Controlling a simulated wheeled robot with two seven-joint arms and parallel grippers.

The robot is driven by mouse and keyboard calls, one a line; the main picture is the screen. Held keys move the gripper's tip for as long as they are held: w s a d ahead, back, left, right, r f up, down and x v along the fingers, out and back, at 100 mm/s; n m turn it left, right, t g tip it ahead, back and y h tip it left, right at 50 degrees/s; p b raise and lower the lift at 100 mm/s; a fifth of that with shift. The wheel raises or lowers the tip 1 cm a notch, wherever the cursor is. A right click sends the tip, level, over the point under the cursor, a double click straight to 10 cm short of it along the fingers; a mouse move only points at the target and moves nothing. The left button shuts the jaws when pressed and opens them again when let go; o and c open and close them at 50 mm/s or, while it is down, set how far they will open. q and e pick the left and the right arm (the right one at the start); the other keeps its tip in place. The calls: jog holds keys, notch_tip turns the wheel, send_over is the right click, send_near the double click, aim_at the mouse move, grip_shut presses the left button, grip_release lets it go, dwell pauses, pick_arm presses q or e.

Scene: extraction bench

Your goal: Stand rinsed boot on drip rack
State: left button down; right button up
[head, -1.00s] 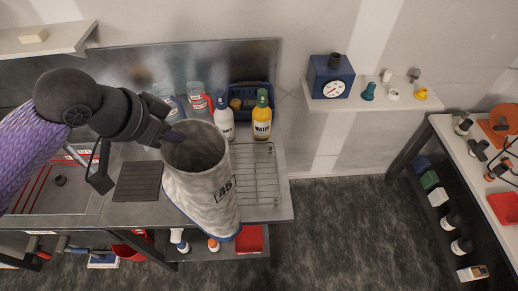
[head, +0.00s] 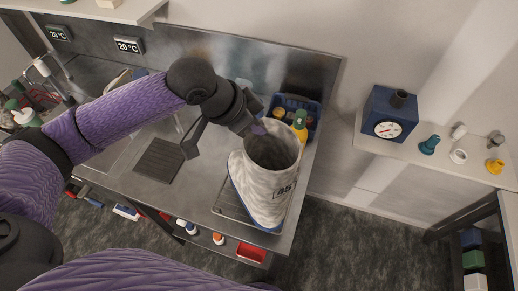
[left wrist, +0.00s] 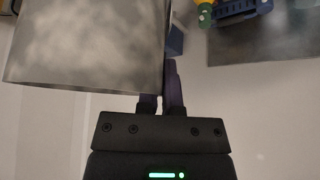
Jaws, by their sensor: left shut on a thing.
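The boot (head: 268,185) is pale grey and mottled, with a "45" mark and a blue sole edge. It stands nearly upright over the wire drip rack (head: 226,208) at the right end of the steel bench, hiding most of the rack. I cannot tell whether its sole touches the wires. My left gripper (head: 258,130) is shut on the far left part of the boot's top rim. In the left wrist view the boot shaft (left wrist: 85,45) fills the upper left, beside the dark fingers (left wrist: 165,92). My right gripper is not in view.
A yellow bottle (head: 299,128) and a blue caddy (head: 314,108) stand behind the boot. A dark ribbed mat (head: 159,160) lies to its left. A wall shelf (head: 450,158) at right holds a blue dial box (head: 388,115). A red tray (head: 250,253) sits below the bench.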

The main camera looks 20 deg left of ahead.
aim_at(257, 142)
pick_arm(q)
jog(key=shift+f, duration=2.35)
jog(key=shift+w+d+f, duration=0.1)
jog(key=c, duration=0.8)
grip_release()
